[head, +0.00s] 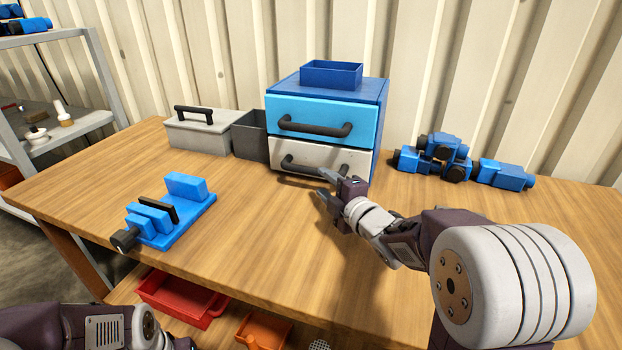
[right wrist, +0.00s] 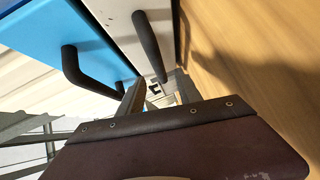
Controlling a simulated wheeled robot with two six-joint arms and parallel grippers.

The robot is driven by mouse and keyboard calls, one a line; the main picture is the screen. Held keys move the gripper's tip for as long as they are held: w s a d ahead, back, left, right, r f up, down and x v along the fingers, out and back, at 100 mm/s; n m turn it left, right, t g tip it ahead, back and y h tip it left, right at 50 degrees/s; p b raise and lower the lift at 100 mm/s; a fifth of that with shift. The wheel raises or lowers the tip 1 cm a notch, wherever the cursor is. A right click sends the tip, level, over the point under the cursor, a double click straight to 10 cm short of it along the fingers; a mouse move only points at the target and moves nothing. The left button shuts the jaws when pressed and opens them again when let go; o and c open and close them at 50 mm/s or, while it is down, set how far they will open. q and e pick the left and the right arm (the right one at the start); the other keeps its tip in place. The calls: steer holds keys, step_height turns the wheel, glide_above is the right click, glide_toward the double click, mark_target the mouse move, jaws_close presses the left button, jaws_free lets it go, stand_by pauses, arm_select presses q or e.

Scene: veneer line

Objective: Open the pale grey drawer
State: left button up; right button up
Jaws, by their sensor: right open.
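The pale grey drawer (head: 347,160) is the lower of two drawers in a blue cabinet (head: 381,112) and looks shut. Its dark bar handle (head: 300,168) runs across its front, with the right end partly hidden by my gripper. My right gripper (head: 325,182) is open in front of the handle's right part. In the right wrist view, the handle (right wrist: 149,45) reaches down toward the gap between the fingers (right wrist: 158,92), beside the drawer front (right wrist: 118,28). I cannot tell whether they touch. My left forearm shows at the bottom left, its gripper out of view.
A bright blue drawer (head: 350,108) with a dark handle is above. A blue open box (head: 331,75) stands on the cabinet. A dark bin (head: 249,136) and grey toolbox (head: 197,131) are left, blue parts (head: 440,160) right. A blue vise (head: 165,212) stands front left; the middle tabletop is clear.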

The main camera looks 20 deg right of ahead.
mark_target(312, 173)
steer(key=shift+a+r, duration=0.15)
steer(key=shift+r, duration=0.05)
steer(key=x, duration=0.8)
steer(key=shift+w+a+f+b, duration=0.1)
steer(key=shift+w+f+b, duration=0.05)
steer(key=shift+w+b, duration=0.25)
jaws_close()
stand_by(0.7)
